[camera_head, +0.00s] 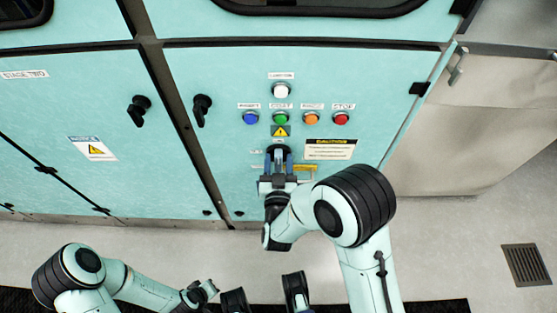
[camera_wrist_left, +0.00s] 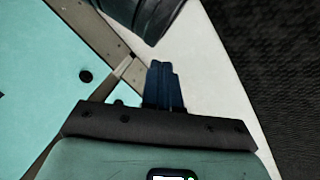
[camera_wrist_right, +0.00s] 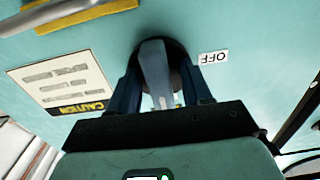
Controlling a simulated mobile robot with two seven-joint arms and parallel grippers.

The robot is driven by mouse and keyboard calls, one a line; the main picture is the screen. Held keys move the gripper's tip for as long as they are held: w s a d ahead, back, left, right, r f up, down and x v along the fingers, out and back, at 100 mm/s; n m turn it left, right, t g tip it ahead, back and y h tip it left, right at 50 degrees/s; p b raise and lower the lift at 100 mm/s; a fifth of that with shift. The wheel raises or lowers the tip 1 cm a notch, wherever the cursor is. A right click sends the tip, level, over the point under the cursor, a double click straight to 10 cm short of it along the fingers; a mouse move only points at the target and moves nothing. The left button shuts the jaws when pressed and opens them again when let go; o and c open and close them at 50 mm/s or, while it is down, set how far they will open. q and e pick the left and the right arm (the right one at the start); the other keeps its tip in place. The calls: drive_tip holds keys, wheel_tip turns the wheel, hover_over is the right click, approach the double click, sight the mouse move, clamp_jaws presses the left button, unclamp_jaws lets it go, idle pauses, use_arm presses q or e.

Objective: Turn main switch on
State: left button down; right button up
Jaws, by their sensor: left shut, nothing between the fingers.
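The main switch is a dark round rotary switch (camera_head: 270,149) low on the teal cabinet panel, below the row of push buttons. In the right wrist view its grey handle (camera_wrist_right: 154,66) stands between my fingers, with an OFF label (camera_wrist_right: 213,57) beside it. My right gripper (camera_head: 279,158) is at the switch, its two fingers spread on either side of the handle. The right fingers (camera_wrist_right: 160,88) look open; firm contact is not clear. My left gripper (camera_head: 213,287) is low, away from the panel. Its fingers (camera_wrist_left: 163,88) are shut and empty.
Above the switch are a white lamp (camera_head: 281,91) and blue (camera_head: 250,118), green (camera_head: 280,118), orange (camera_head: 311,118) and red (camera_head: 341,118) buttons. A caution plate (camera_head: 330,149) is to the right. Black door handles (camera_head: 139,108) (camera_head: 202,109) are to the left.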

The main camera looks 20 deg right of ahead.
use_arm(q)
drive_tip(key=s+d+r+g+p, duration=0.2)
drive_tip(key=s+d+r+p, duration=0.1)
drive_tip(key=s, duration=0.3)
drive_tip(key=shift+r+h+p, duration=0.4)
drive_tip(key=shift+r, duration=0.25)
use_arm(e)
drive_tip(key=v, duration=1.3)
drive_tip(key=shift+s, duration=0.2)
use_arm(q)
drive_tip(key=shift+w, duration=0.1)
